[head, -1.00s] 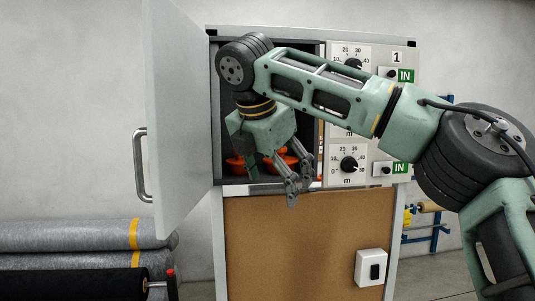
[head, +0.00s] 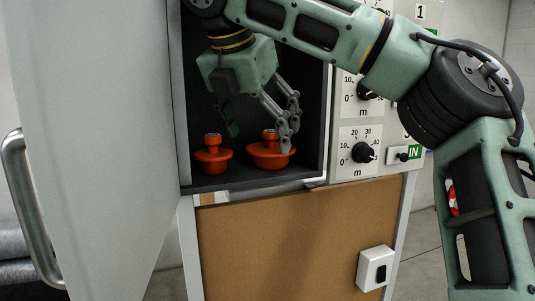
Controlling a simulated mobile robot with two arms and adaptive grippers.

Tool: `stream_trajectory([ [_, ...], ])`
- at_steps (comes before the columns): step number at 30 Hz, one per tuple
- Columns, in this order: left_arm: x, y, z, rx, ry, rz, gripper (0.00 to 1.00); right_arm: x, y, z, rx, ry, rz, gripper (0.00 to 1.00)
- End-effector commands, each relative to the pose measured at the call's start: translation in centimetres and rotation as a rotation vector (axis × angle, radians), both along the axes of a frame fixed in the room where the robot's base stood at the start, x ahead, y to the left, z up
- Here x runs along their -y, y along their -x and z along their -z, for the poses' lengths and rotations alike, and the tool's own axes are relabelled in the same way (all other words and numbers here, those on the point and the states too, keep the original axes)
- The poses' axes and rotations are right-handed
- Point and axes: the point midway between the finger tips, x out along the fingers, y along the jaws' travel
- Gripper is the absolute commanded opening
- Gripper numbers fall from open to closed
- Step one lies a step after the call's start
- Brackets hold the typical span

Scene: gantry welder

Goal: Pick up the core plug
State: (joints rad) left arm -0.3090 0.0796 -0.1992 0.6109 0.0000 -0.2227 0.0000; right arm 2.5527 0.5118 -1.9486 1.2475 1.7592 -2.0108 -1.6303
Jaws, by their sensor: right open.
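Two orange plugs stand upright on the floor of the open cabinet in the head view. The narrower plug (head: 213,157) is on the left, and the wider plug (head: 270,153) is on the right. I cannot tell which of them is the core plug. My right gripper (head: 259,132) is open and empty, pointing down into the cabinet. One finger hangs above the gap between the plugs. The other finger is in front of the top of the wider plug and hides part of it; I cannot tell whether they touch. My left gripper is not in view.
The cabinet door (head: 105,130) stands open on the left, with a metal handle (head: 28,210). A panel with dials (head: 363,152) borders the opening on the right. A cork board (head: 300,240) and a white switch box (head: 375,269) are below. The cabinet floor ahead of the plugs is clear.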

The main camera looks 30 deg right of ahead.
Motion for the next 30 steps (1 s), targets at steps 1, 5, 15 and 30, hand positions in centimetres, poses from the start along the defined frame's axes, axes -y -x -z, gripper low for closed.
stream_trajectory([
  [1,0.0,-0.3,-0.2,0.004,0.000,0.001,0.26,0.4,-0.2,0.5,-0.002,-0.002,0.001,0.80],
  [5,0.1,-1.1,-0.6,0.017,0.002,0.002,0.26,1.8,-0.7,2.0,-0.004,-0.002,-0.001,0.80],
  [15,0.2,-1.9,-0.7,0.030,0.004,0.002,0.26,2.5,-1.2,3.8,0.002,0.000,0.000,0.80],
  [30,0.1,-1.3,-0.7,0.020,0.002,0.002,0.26,2.5,-1.2,3.8,0.001,-0.001,0.000,0.44],
])
